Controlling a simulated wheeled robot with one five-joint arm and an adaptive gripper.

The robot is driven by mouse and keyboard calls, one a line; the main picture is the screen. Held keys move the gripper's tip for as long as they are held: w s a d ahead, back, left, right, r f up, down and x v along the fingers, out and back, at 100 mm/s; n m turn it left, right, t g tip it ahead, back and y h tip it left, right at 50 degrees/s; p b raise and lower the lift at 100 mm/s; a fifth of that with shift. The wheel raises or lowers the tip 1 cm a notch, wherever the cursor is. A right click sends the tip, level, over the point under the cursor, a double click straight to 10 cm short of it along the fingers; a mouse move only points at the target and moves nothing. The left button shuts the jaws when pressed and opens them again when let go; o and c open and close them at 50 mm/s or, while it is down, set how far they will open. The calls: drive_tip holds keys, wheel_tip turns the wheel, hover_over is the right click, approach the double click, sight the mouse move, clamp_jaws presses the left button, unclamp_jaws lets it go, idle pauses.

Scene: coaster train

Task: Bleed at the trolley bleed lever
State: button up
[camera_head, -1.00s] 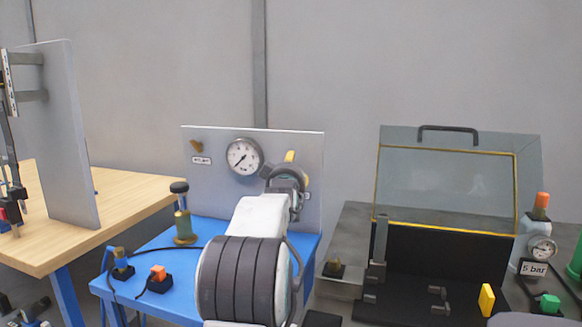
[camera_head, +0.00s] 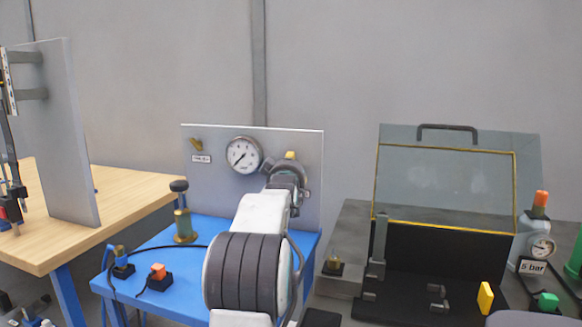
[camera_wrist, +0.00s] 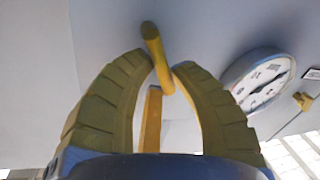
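A yellow lever (camera_wrist: 155,55) stands out from the grey upright panel (camera_head: 230,200) of the blue trolley (camera_head: 150,262). In the wrist view my gripper (camera_wrist: 161,66) has its two ribbed, curved fingers drawn in, with a tip against each side of the lever. A second yellow bar (camera_wrist: 152,118) shows between the fingers, lower down. In the head view my gripper (camera_head: 289,165) is up at the panel, right of the pressure gauge (camera_head: 243,155), and hides most of the lever. The gauge also shows in the wrist view (camera_wrist: 262,82). Its needle points down and left.
A brass lever (camera_head: 196,144) sits above a small label at the panel's upper left. A brass post with a dark knob (camera_head: 181,212) and an orange-topped block (camera_head: 158,277) stand on the trolley. A wooden table (camera_head: 130,210) is left; a clear-lidded case (camera_head: 445,180) is right.

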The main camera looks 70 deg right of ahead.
clamp_jaws()
drive_tip(key=shift+s+r+m+h+b, duration=0.1)
drive_tip(key=shift+s+m+h+b, duration=0.15)
drive_tip(key=shift+m+b, duration=0.9)
drive_tip(key=shift+s+r+m+h+b, duration=0.15)
drive_tip(key=shift+s+m+b, duration=0.25)
drive_tip(key=shift+m+b, duration=0.75)
drive_tip(key=shift+s+f+m+h+b, duration=0.1)
drive_tip(key=shift+s+m+h+b, duration=0.15)
drive_tip(key=shift+m+b, duration=0.9)
drive_tip(key=shift+n+b, duration=0.45)
drive_tip(key=o, duration=0.6)
unclamp_jaws()
drive_tip(key=shift+a, duration=0.1)
